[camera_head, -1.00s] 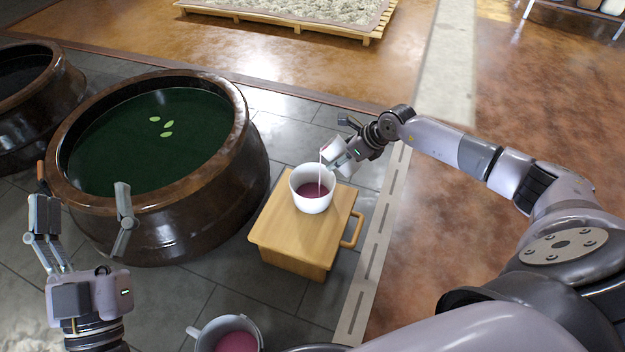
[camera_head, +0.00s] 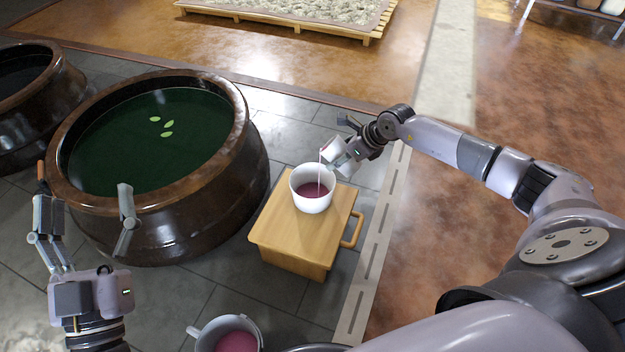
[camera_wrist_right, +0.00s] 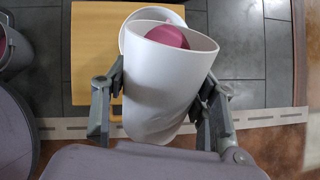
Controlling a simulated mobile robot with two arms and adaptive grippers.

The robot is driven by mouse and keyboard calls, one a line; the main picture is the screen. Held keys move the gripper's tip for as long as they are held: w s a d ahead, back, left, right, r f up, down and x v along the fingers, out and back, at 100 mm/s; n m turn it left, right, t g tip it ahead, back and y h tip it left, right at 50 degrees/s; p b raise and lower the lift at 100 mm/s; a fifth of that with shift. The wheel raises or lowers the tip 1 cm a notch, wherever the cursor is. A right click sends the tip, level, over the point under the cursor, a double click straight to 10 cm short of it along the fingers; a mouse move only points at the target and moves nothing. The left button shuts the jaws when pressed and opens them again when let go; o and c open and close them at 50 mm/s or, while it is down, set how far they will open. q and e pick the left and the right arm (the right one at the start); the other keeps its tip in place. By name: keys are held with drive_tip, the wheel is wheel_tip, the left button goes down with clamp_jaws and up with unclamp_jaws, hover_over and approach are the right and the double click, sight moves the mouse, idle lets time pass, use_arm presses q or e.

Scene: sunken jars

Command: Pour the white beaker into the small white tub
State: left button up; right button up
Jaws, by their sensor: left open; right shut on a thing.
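The small white tub (camera_head: 313,204) stands upright on a wooden box (camera_head: 283,238) and holds purple-pink liquid. My right gripper (camera_head: 341,155) is shut on the white beaker (camera_head: 331,149) and holds it tilted above the tub's right rim. A thin pale stream falls from the beaker's lip into the tub. In the right wrist view the beaker (camera_wrist_right: 165,95) sits between both fingers, with pink liquid near its mouth; it hides most of the tub (camera_wrist_right: 150,13). My left gripper (camera_head: 84,215) is open and empty, in front of the big brown jar.
A big brown jar (camera_head: 190,215) with dark green liquid and several leaves stands left of the box. Another jar (camera_head: 40,120) is at the far left. A grey bucket (camera_head: 212,328) with pink liquid stands at the bottom. A pallet (camera_head: 290,22) lies at the back.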

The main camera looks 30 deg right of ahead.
use_arm(q)
drive_tip(key=shift+w+f+g+y, duration=0.2)
drive_tip(key=shift+f+g, duration=0.1)
drive_tip(key=shift+f, duration=0.2)
drive_tip(key=shift+w+f+g+y, duration=0.2)
drive_tip(key=shift+f+g, duration=0.1)
drive_tip(key=shift+f, duration=0.15)
idle(1.0)
drive_tip(key=shift+w+a+f+g+p, duration=0.15)
drive_tip(key=shift+f+g+p, duration=0.25)
drive_tip(key=shift+f, duration=0.3)
drive_tip(key=shift+w+f+g+p, duration=0.15)
drive_tip(key=shift+f+g, duration=0.35)
drive_tip(key=shift+f, duration=0.15)
use_arm(e)
drive_tip(key=shift+g, duration=0.5)
idle(0.5)
use_arm(q)
drive_tip(key=shift+a+f+g+y+p, duration=0.25)
drive_tip(key=shift+f+g, duration=0.35)
drive_tip(key=shift+f, duration=0.5)
drive_tip(key=shift+a+f+g+y+p, duration=0.1)
drive_tip(key=shift+f+g+y+p, duration=0.2)
drive_tip(key=shift+f+g, duration=0.55)
use_arm(e)
drive_tip(key=shift+w+f+g+h, duration=0.1)
drive_tip(key=shift+f+g+h, duration=0.05)
drive_tip(key=shift+g+h, duration=0.35)
idle(1.3)
